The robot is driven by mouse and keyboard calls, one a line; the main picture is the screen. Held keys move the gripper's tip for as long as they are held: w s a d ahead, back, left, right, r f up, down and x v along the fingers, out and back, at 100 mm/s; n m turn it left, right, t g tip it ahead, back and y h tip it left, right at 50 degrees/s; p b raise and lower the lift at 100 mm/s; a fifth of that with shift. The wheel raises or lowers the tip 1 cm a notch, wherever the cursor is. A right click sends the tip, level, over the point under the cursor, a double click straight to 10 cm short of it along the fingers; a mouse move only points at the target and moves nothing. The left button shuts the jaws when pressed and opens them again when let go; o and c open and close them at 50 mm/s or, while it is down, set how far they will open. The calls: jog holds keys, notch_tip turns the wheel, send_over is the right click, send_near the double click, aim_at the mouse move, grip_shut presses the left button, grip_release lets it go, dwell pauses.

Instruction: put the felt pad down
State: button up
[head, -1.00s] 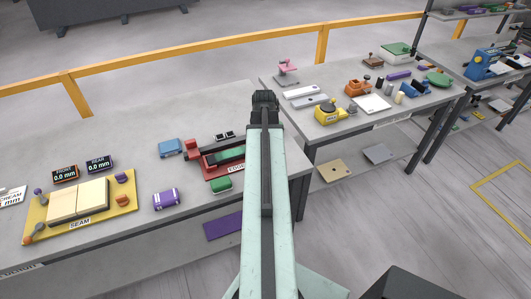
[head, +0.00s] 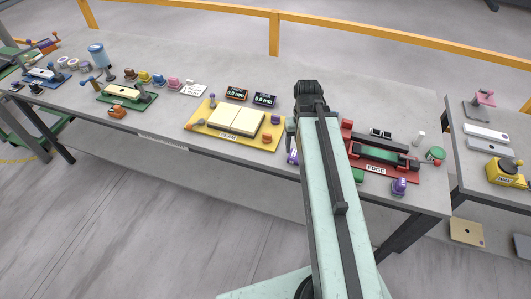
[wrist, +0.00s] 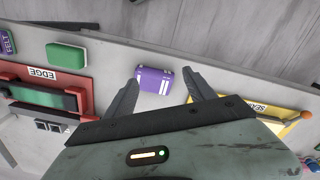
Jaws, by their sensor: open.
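The felt pad (wrist: 7,42) is a small purple block with a "FELT" label, cut off at the upper left edge of the wrist view. It appears to be the purple block (head: 399,187) on the stone slab, at the front edge below the red "EDGE" fixture (head: 409,177). My gripper (wrist: 161,78) is open and empty. Its two fingers are spread above the slab, away from the felt pad. A purple and white striped block (wrist: 154,81) shows between the fingers, lower down; my arm partly hides it in the head view.
A green block (wrist: 67,57) lies between the striped block and the felt pad. The yellow "SEAM" fixture (head: 205,128) with two pale plates is left of my arm. Two small displays (head: 237,94) stand behind it. Bare slab (head: 375,92) lies behind the red fixture.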

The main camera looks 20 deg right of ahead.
jog(key=a+n, duration=0.2)
jog(key=a, duration=1.3)
jog(key=shift+w, duration=0.4)
notch_tip(320, 180, down, 3)
jog(key=b, duration=0.2)
jog(key=shift+r+b, duration=0.15)
jog(key=shift+b, duration=0.2)
jog(key=shift+d, duration=0.1)
jog(key=c, duration=0.5)
jog(key=shift+d, duration=0.1)
jog(key=shift+c, duration=0.4)
